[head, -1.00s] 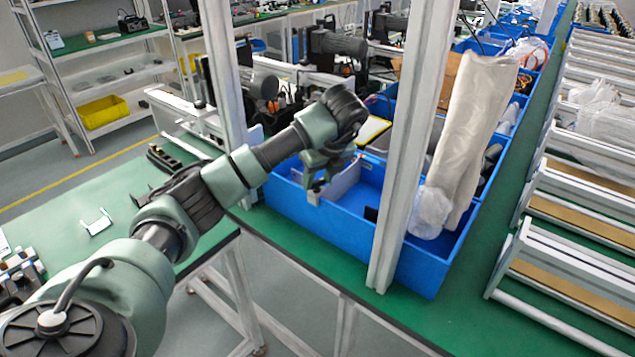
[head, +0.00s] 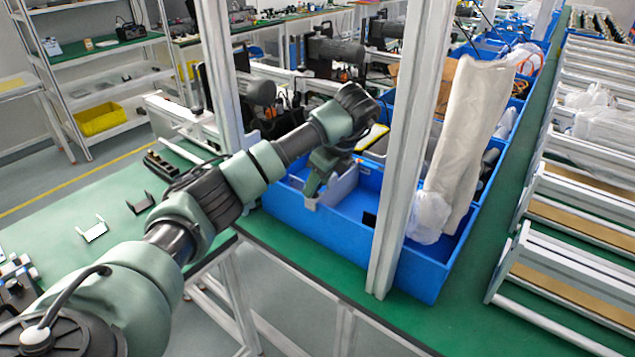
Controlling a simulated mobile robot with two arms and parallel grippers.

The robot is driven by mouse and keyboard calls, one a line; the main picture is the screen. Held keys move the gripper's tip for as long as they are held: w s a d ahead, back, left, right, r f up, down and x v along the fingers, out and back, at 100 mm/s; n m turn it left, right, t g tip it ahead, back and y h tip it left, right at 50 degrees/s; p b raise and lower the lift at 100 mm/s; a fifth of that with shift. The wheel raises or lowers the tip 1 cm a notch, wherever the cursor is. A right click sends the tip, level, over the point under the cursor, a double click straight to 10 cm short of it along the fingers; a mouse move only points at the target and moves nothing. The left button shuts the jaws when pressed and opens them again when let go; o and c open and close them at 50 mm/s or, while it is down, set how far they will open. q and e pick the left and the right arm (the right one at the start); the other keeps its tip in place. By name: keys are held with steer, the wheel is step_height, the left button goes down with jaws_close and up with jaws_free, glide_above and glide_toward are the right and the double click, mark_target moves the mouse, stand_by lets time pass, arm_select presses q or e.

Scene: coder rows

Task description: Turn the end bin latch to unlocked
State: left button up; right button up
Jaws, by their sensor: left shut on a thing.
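The end bin (head: 425,272) is the large blue bin at the near end of the row, on the green bench. A small pale piece, which I take to be its latch (head: 311,204), shows at the bin's near left wall. My left gripper (head: 312,196) points down over that wall, with its fingertips at the pale piece and shut on it. The fingers are small here, and the latch's turn angle cannot be made out. My right gripper is not in view.
A white upright post (head: 398,160) stands in front of the bin, right of my left gripper. A tall wrapped roll (head: 465,140) leans inside the bin. White metal rails (head: 575,265) line the right. A green table (head: 95,205) lies at left.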

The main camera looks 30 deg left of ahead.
arm_select(q)
steer(key=o, duration=1.4)
steer(key=p+v, duration=0.2)
steer(key=v, duration=0.5)
steer(key=shift+d+r, duration=0.2)
steer(key=shift+r, duration=0.2)
